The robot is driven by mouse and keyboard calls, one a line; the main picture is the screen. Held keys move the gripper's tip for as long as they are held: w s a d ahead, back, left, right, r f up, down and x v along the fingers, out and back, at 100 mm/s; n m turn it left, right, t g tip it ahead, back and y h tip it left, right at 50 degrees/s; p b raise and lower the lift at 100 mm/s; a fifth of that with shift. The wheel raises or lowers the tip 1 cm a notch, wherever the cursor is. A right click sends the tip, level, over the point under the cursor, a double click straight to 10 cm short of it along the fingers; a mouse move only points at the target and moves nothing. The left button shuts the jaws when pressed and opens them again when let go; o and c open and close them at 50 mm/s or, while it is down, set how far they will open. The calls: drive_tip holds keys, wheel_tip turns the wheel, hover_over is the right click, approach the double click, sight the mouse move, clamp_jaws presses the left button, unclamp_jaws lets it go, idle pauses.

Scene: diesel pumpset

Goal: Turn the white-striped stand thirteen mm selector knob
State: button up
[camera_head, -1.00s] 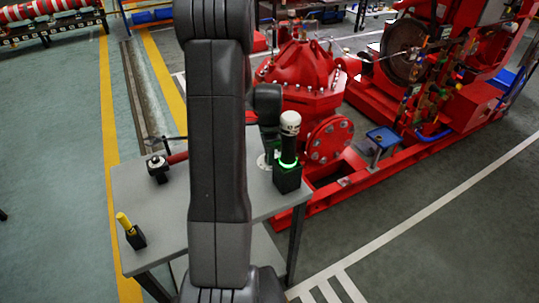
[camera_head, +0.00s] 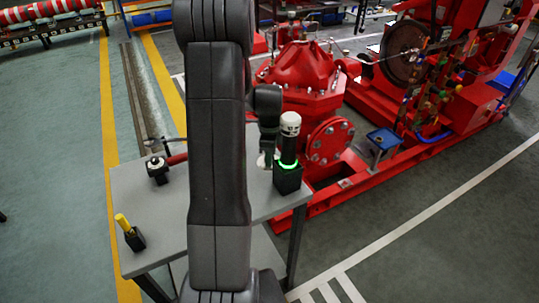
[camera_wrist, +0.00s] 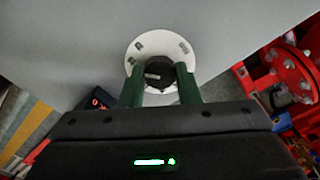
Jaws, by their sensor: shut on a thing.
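In the wrist view, a black knob (camera_wrist: 160,68) sits at the middle of a round white dial plate (camera_wrist: 148,44) with several small dark marks near its rim. The two green fingers of my gripper (camera_wrist: 159,74) are closed on opposite sides of the knob. The white plate shows beneath and around the fingertips. In the head view, a small pale disc (camera_head: 265,161), seemingly the same plate, shows on the table beside my arm. The fingers are not clear there, and my arm hides part of the table.
On the grey table (camera_head: 170,215) stand a black block (camera_head: 288,181) with a green-lit, white-capped cylinder, a yellow-handled piece (camera_head: 124,223) in a black holder, and a red-handled tool (camera_head: 158,168). A red pump (camera_head: 303,75) stands close behind. Open floor lies left.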

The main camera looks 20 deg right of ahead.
drive_tip(key=o, duration=1)
wheel_tip(320, 180, up, 14)
drive_tip(key=shift+f, duration=0.1)
wheel_tip(320, 180, down, 14)
drive_tip(key=shift+r, duration=0.1)
idle(0.5)
